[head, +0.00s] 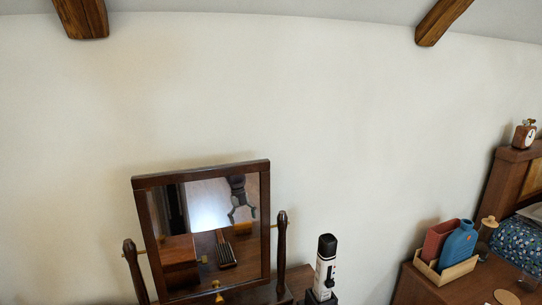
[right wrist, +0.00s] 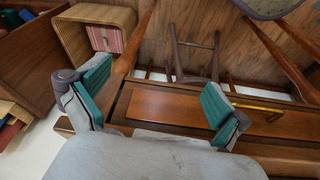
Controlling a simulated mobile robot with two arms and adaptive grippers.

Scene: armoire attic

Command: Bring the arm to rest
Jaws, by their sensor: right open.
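My right gripper (right wrist: 156,92) is open in the right wrist view, its two grey fingers with teal pads spread wide apart. Nothing is between the pads. It is above a brown wooden piece of furniture (right wrist: 165,105) with a brass handle (right wrist: 262,109). Neither gripper shows directly in the head view. A dark, two-fingered shape shows in the mirror (head: 266,228) there, but I cannot tell which arm it belongs to. My left gripper is not in view.
The wood-framed mirror stands between two posts. At right, a wooden tray (head: 451,272) holds a red and a blue container (head: 459,243) beside a bed. A clock (head: 524,134) sits on the headboard. In the right wrist view, a rounded cabinet (right wrist: 73,38) and a wooden frame with legs (right wrist: 195,62) stand beyond.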

